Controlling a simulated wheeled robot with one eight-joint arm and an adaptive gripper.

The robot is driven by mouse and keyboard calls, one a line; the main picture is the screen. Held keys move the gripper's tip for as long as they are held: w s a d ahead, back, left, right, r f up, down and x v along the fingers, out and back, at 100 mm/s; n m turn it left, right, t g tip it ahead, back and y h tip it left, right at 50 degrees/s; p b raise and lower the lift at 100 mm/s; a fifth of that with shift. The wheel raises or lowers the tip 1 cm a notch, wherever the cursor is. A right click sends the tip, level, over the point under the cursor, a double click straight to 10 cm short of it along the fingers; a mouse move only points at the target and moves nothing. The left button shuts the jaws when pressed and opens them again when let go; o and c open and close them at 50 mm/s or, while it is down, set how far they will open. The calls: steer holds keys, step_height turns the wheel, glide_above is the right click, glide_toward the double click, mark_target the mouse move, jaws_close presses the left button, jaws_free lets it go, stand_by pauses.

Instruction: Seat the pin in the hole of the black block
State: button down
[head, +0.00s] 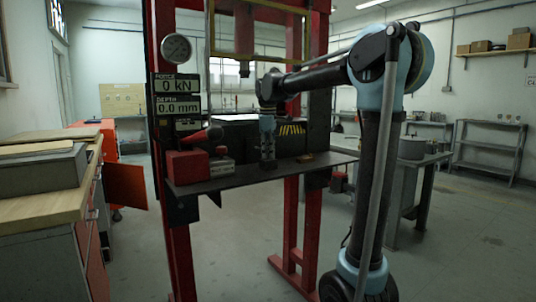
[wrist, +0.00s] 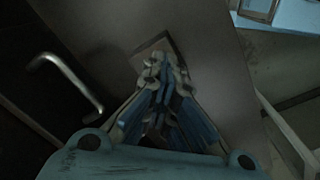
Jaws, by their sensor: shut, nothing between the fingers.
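My gripper (head: 268,164) points straight down over the dark bed of the red press in the head view. In the wrist view its fingers (wrist: 163,62) are together with nothing visible between them. A small brownish-grey square piece (wrist: 146,52) lies just beyond the fingertips, partly covered by them. I cannot tell whether it is the black block, or whether the fingers touch it. A large black body (head: 232,136) with yellow hazard stripes stands behind the gripper. I cannot make out the pin or any hole in either view.
The red press frame (head: 166,225) rises left of the gripper, with displays reading 0 kN and 0.0 mm. A bright metal handle (wrist: 66,78) stands left of the fingers.

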mark_target(268, 159)
steer(key=shift+f, duration=0.1)
steer(key=c, duration=1.8)
jaws_free()
steer(key=shift+o, duration=0.4)
step_height(268, 159, up, 12)
steer(key=shift+s, duration=0.25)
steer(key=shift+f, duration=0.1)
steer(key=s+d+f+m+t, duration=0.1)
steer(key=s+d+f+m, duration=0.5)
steer(key=s+d+f, duration=0.45)
steer(key=s+d+f+m, duration=0.5)
steer(key=s+d+f, duration=0.3)
steer(key=s+f, duration=0.45)
steer(key=s+d+f+m, duration=0.1)
steer(key=s+f, duration=0.3)
steer(key=f, duration=0.4)
steer(key=s+d+f+m, duration=0.2)
steer(key=s+f+m, duration=0.1)
steer(key=f, duration=0.5)
steer(key=shift+s+m+t, duration=0.3)
steer(key=shift+s, duration=0.25)
